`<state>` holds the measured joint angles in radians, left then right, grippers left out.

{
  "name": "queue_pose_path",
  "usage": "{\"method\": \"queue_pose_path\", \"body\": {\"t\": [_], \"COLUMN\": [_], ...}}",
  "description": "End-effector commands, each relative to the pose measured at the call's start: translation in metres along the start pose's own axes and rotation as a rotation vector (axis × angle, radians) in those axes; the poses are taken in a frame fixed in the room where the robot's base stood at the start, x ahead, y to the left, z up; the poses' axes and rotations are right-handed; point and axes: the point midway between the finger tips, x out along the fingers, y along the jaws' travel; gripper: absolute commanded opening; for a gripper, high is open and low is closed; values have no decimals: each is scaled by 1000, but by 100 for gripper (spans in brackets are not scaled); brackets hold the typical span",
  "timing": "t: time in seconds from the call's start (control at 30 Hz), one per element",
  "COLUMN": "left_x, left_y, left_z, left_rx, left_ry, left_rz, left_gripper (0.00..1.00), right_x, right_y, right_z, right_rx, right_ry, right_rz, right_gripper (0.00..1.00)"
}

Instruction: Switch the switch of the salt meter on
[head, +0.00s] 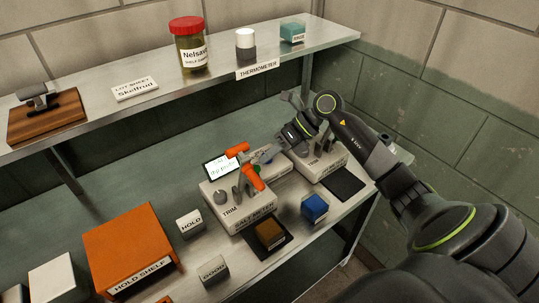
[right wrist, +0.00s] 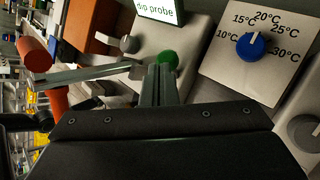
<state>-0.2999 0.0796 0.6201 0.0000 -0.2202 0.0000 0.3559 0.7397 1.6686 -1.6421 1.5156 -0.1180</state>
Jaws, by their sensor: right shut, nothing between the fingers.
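The salt meter (head: 228,213) is a pale box on the lower bench with a lit screen (head: 222,165) at its back. The screen reads "dip probe" in the right wrist view (right wrist: 160,10). That view also shows a grey knob-like part (right wrist: 130,44) and a green round part (right wrist: 167,60) on the box. I cannot tell for sure which part is the switch, or its position. My right gripper (head: 262,157) is shut and empty above the meter. Its fingertips (right wrist: 158,72) appear close to the green part; contact is unclear. My left gripper is not in view.
Orange cylinders (head: 253,177) and a metal bar (right wrist: 85,74) stand close beside my right fingers. A box with a blue temperature dial (right wrist: 251,44) is to the right. Blue (head: 314,207) and brown (head: 270,234) blocks lie in front. A shelf (head: 130,110) runs above.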

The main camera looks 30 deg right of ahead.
Motion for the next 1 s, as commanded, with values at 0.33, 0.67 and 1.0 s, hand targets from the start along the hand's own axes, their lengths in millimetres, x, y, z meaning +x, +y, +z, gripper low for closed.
{"method": "queue_pose_path", "body": {"t": [0.33,0.67,1.0], "left_x": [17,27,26], "left_y": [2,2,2], "left_z": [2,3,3], "left_rx": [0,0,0], "left_ry": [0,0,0], "left_rz": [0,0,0], "left_gripper": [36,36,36], "right_x": [-32,-64,-67], "right_y": [25,52,54], "right_z": [25,49,51], "right_rx": [-7,-2,0], "right_ry": [-1,0,0], "right_rz": [-5,-1,0], "right_gripper": [0,0,0]}}
